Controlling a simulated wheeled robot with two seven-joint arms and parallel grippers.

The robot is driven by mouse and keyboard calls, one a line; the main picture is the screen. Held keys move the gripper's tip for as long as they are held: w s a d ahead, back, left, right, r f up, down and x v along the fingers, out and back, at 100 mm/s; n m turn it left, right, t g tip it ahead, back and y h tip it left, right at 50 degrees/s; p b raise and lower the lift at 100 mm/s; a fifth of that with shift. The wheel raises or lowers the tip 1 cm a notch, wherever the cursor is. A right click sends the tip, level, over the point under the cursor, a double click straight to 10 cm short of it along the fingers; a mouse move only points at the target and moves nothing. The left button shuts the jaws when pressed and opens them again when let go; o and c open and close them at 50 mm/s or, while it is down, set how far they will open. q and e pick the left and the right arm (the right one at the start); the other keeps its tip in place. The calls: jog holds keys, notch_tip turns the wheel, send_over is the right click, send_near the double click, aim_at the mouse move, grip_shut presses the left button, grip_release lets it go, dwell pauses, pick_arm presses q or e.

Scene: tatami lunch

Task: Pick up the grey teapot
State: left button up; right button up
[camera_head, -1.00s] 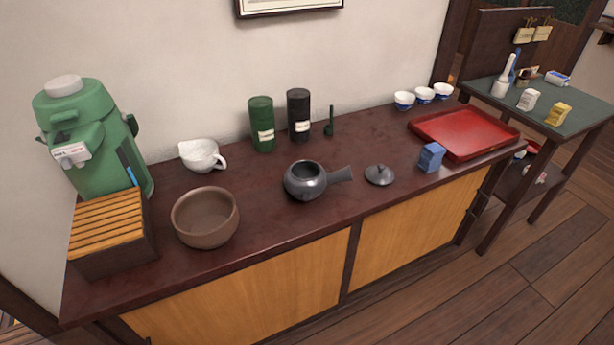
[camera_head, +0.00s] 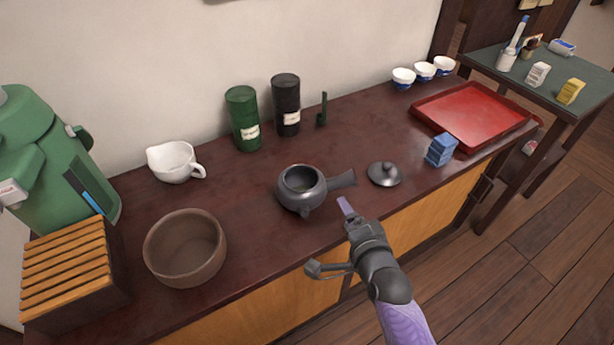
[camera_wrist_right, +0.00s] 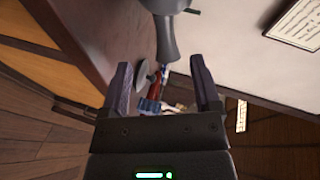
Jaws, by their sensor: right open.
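The grey teapot (camera_head: 300,190) stands upright and uncovered on the dark red-brown counter, its side handle (camera_head: 341,180) pointing right. Its dark lid (camera_head: 384,174) lies on the counter to the right of the handle. My right gripper (camera_head: 328,236) is open and empty, in front of the teapot and apart from it, near the counter's front edge. In the right wrist view, the teapot's handle (camera_wrist_right: 166,40) shows beyond the open fingers (camera_wrist_right: 161,88), and the pot's body is cut off at the top. My left gripper is not in view.
A brown bowl (camera_head: 186,248), white pitcher (camera_head: 174,162), green canister (camera_head: 243,118) and black canister (camera_head: 286,105) stand left and behind. A blue box (camera_head: 441,149) and red tray (camera_head: 470,112) are right. A green dispenser (camera_head: 50,150) and slatted box (camera_head: 68,268) fill the left end.

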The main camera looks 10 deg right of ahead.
aim_at(334, 188)
jog(key=b+x, duration=0.2)
jog(key=x, duration=0.2)
jog(key=b+x, duration=0.3)
jog(key=x, duration=0.2)
jog(key=shift+d+r, duration=0.1)
jog(key=shift+d, duration=0.1)
jog(key=shift+w+r, duration=0.1)
jog(key=shift+w, duration=0.1)
jog(key=shift+r, duration=0.1)
jog(key=c, duration=0.5)
grip_shut()
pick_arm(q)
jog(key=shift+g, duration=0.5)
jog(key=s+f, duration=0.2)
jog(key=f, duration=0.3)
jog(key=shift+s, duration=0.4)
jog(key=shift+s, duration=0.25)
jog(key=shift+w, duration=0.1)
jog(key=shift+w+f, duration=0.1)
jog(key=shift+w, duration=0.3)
